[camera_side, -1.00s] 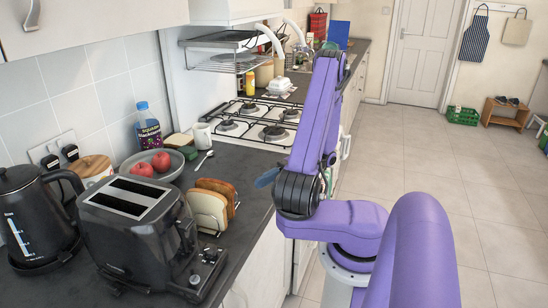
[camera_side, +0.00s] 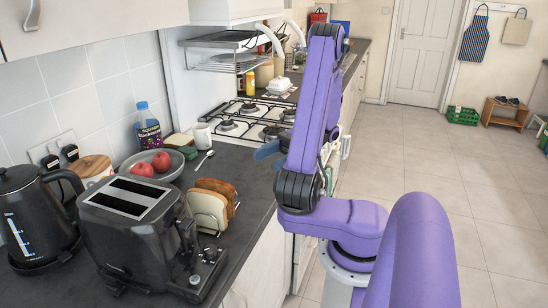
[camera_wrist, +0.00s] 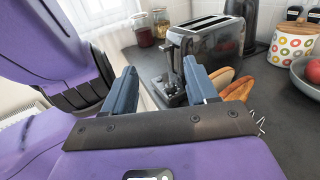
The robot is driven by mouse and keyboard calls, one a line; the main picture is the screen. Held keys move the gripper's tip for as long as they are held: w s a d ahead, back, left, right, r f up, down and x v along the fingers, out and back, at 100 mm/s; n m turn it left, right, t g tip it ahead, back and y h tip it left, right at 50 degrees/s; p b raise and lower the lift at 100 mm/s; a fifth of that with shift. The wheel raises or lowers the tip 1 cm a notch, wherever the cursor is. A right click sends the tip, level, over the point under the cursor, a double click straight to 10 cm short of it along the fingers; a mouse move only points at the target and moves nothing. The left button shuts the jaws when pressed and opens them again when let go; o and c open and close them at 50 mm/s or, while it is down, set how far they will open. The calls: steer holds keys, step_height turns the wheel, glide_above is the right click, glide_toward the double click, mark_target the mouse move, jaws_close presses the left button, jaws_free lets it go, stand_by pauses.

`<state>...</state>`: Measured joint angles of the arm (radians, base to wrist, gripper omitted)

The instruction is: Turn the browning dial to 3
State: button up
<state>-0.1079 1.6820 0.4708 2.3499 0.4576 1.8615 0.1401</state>
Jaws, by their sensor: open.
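The black toaster (camera_side: 135,225) stands on the dark counter at the lower left, its two slots empty. Its control end (camera_side: 200,272) faces the counter's front edge and carries small knobs; the dial's marks and setting are too small to read. In the wrist view the toaster (camera_wrist: 212,48) is upright ahead, its control end (camera_wrist: 170,92) showing between my fingers. My gripper (camera_wrist: 160,84) is open and empty, apart from the toaster. In the side view only a blue fingertip (camera_side: 267,150) shows beside my arm, over the counter's front edge; the rest is hidden.
A rack of bread slices (camera_side: 212,205) stands close to the toaster's right. A black kettle (camera_side: 35,220) is at its left, and a bowl of red fruit (camera_side: 150,168) behind.

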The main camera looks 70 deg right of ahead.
steer(key=m+t+h, duration=0.1)
steer(key=t, duration=0.1)
glide_toward(216, 246)
steer(key=x, duration=0.9)
steer(key=shift+w+a+f, duration=0.1)
steer(key=shift+w+a, duration=0.1)
steer(key=shift+a, duration=0.1)
stand_by(0.4)
steer(key=c, duration=1.1)
steer(key=shift+o, duration=0.2)
steer(key=shift+m, duration=0.4)
